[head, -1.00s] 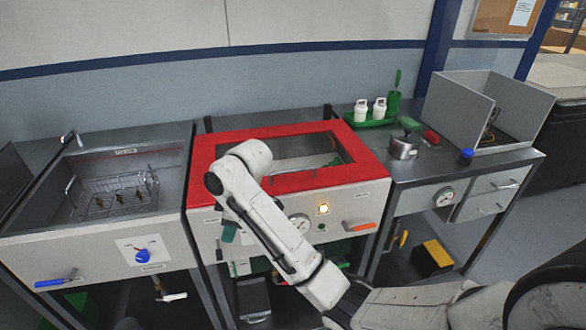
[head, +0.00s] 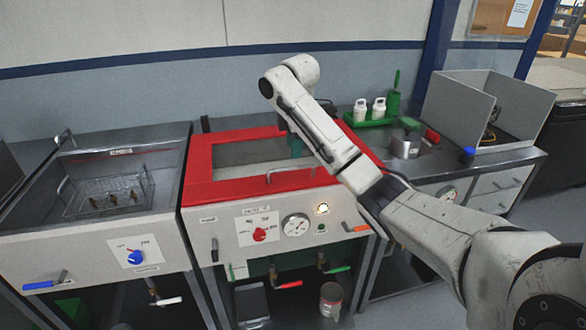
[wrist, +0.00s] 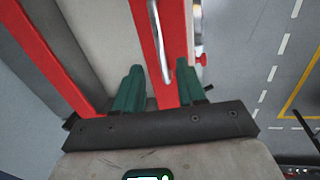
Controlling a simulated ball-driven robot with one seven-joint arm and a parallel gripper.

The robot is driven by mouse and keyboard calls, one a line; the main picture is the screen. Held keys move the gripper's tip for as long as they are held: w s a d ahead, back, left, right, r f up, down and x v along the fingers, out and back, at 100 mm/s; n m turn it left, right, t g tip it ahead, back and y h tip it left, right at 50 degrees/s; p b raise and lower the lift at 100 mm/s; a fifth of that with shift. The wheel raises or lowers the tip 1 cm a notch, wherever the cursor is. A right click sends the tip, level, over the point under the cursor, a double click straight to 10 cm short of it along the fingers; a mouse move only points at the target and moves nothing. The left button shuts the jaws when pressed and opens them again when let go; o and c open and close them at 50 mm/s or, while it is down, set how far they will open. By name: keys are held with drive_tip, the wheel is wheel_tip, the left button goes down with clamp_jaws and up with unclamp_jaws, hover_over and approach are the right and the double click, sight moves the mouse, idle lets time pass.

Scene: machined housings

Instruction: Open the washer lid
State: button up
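The washer lid (head: 208,192) is a red frame around a clear window, lying flat and shut on the middle station. Its metal bar handle (head: 290,173) runs along the front edge of the frame. The handle also shows in the wrist view (wrist: 157,40), on the red strip. My gripper (wrist: 160,82) is open, with its two green fingers apart and empty. In the wrist view the handle appears between the fingers, but I see no contact. In the head view a green finger (head: 295,146) shows above the lid, behind the handle; my arm hides the rest.
A sink with a wire basket (head: 108,194) stands left. On the right bench are a green tray with white bottles (head: 360,111), a metal pot (head: 404,146) and grey panels (head: 510,97). The washer front carries a red knob (head: 259,235) and a gauge (head: 296,225).

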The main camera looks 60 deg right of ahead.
sight(293, 167)
drive_tip(key=f, duration=0.3)
drive_tip(key=shift+w+d+f, duration=0.1)
drive_tip(key=shift+w+d, duration=0.1)
drive_tip(key=shift+d, duration=0.05)
drive_tip(key=shift+w+d+f, duration=0.15)
drive_tip(key=shift+f, duration=0.8)
drive_tip(key=shift+w+d+f, duration=0.1)
drive_tip(key=shift+f, duration=0.8)
drive_tip(key=shift+c, duration=0.2)
clamp_jaws()
